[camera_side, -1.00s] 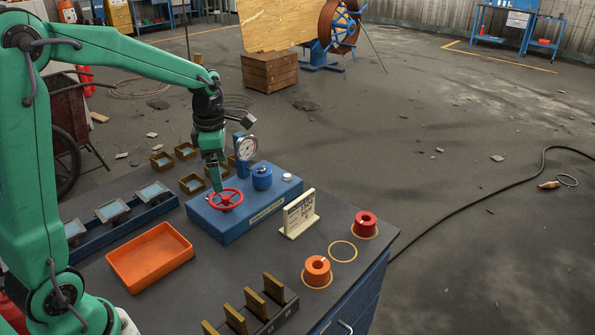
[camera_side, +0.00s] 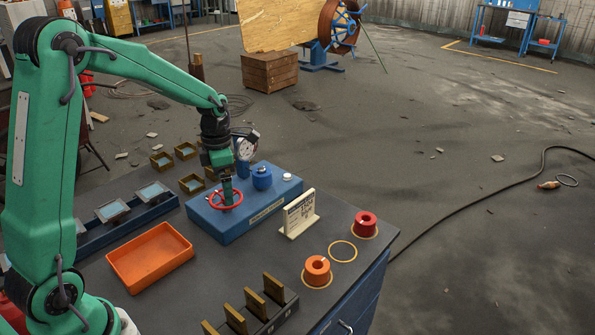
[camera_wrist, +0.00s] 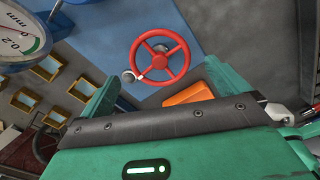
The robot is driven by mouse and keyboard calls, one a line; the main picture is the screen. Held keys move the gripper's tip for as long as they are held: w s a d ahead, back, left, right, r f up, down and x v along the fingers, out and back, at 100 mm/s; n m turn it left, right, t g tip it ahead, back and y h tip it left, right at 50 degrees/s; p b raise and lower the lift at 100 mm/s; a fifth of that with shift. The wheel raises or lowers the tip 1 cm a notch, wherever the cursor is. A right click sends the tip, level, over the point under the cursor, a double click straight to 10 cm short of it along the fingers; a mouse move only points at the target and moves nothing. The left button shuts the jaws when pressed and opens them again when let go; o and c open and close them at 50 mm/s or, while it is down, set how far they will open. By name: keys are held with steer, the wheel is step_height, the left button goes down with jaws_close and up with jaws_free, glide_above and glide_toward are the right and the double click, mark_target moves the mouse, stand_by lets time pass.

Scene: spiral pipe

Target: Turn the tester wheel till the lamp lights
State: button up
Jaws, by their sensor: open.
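The red tester wheel (camera_side: 215,207) sits flat on top of the blue tester box (camera_side: 240,224). I cannot tell if a fingertip touches the wheel. A small white dome (camera_side: 287,177), perhaps the lamp, sits at the box's right end and shows no clear glow.
A dial gauge (camera_side: 250,143) and a blue cylinder (camera_side: 262,178) stand close behind the wheel. An orange tray (camera_side: 149,257) lies at front left. A white sign (camera_side: 299,214) and red (camera_side: 366,221) and orange (camera_side: 317,268) spools stand to the right.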

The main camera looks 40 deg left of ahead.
steer(key=shift+f, duration=2.1)
steer(key=shift+c, duration=0.4)
steer(key=c, duration=0.9)
steer(key=shift+m, duration=0.3)
